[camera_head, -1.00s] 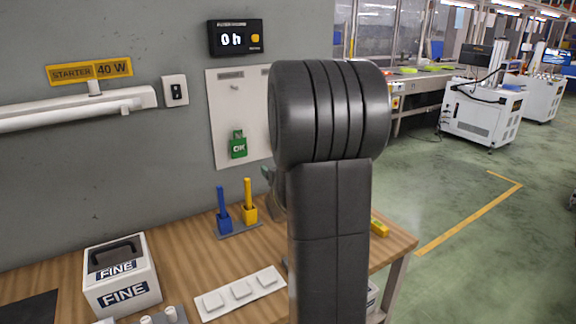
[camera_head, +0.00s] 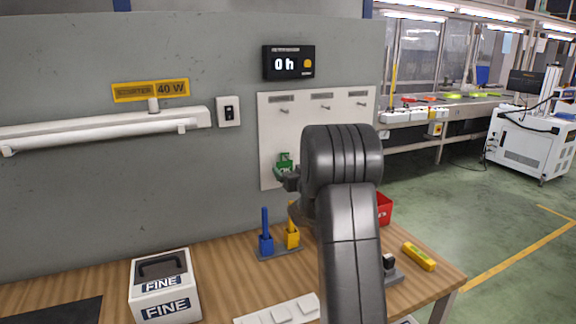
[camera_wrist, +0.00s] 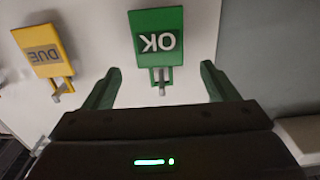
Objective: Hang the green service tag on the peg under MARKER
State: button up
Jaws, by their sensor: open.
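The green service tag (camera_head: 284,158), marked OK, hangs on a peg low at the left of a white peg board (camera_head: 268,120). In the wrist view the green tag (camera_wrist: 158,22) appears upside down, its loop around a small metal peg (camera_wrist: 162,88). My gripper (camera_wrist: 161,69) is open, its two green fingers on either side of the tag's loop end, apart from it. In the head view my gripper (camera_head: 285,175) is partly hidden by my arm. Three small labels with pegs run along the board's top; their words are too small to read.
A yellow DUE tag (camera_wrist: 43,48) hangs beside the green one. Blue and yellow holders (camera_head: 279,250), a FINE box (camera_head: 165,288), a red bin (camera_head: 385,208) and a yellow object (camera_head: 419,256) stand on the wooden bench. A lamp tube (camera_head: 100,131) is on the wall at left.

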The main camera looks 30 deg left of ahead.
aim_at(288, 163)
jog(key=shift+x, duration=1.6)
jog(key=c, duration=1.1)
jog(key=shift+o, duration=0.2)
jog(key=shift+r, duration=0.2)
jog(key=shift+r+p, duration=0.35)
jog(key=b+v, duration=0.2)
jog(key=v, duration=0.5)
jog(key=shift+b, duration=0.4)
